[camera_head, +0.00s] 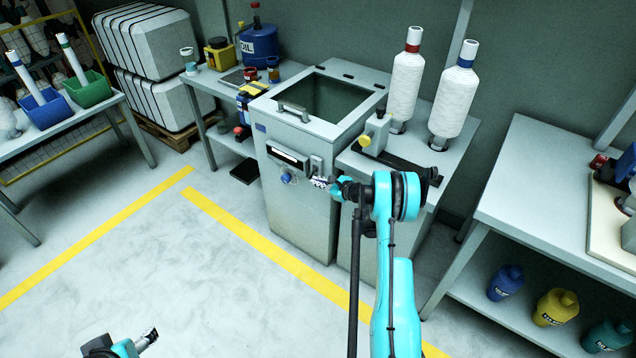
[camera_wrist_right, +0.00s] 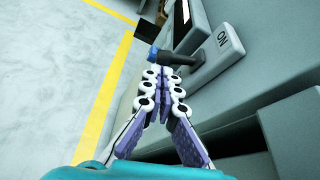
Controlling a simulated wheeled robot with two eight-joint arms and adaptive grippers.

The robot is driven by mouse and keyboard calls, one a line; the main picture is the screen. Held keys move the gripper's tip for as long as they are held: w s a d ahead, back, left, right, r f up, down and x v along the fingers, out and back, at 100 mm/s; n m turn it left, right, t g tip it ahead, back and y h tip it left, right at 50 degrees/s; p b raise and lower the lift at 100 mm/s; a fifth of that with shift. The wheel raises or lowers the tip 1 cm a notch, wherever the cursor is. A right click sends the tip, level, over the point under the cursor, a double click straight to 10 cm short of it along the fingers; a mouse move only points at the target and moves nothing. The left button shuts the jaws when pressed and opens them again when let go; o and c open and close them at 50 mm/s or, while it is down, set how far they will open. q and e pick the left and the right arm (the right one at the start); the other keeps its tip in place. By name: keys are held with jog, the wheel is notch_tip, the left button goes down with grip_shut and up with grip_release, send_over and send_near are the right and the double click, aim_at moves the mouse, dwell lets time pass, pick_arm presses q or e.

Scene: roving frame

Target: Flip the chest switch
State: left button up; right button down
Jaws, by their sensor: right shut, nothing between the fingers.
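The chest (camera_head: 300,195) is a grey cabinet with an open top, a bar handle and a light strip on its front. Its switch (camera_head: 316,165) is on the front face near the right edge. In the right wrist view the switch plate (camera_wrist_right: 222,52) reads "ON", and a dark lever (camera_wrist_right: 185,60) sticks out from it to the left. My right gripper (camera_head: 318,182) is shut and empty, its tips (camera_wrist_right: 163,72) close to the lever; contact is unclear. My left gripper (camera_head: 150,337) is low at the left, away from the chest; its jaws are too small to judge.
Right of the chest, a bench (camera_head: 440,160) carries two white thread cones. Another bench (camera_head: 545,195) stands at the far right. The floor (camera_head: 170,270) in front is clear, with yellow lines.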

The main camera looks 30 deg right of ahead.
jog(key=shift+r+m, duration=0.2)
jog(key=shift+m, duration=0.1)
jog(key=shift+s+a+r+m+g+y, duration=0.1)
jog(key=shift+a+r+m+g+y, duration=0.1)
jog(key=shift+r+m+y, duration=0.35)
jog(key=shift+a+r+m+g+y, duration=0.1)
jog(key=shift+r+m+g+y, duration=0.1)
jog(key=shift+r+m+y, duration=0.35)
jog(key=shift+r, duration=0.15)
jog(key=shift+d, duration=0.1)
jog(key=shift+r+p, duration=0.3)
jog(key=shift+r, duration=0.5)
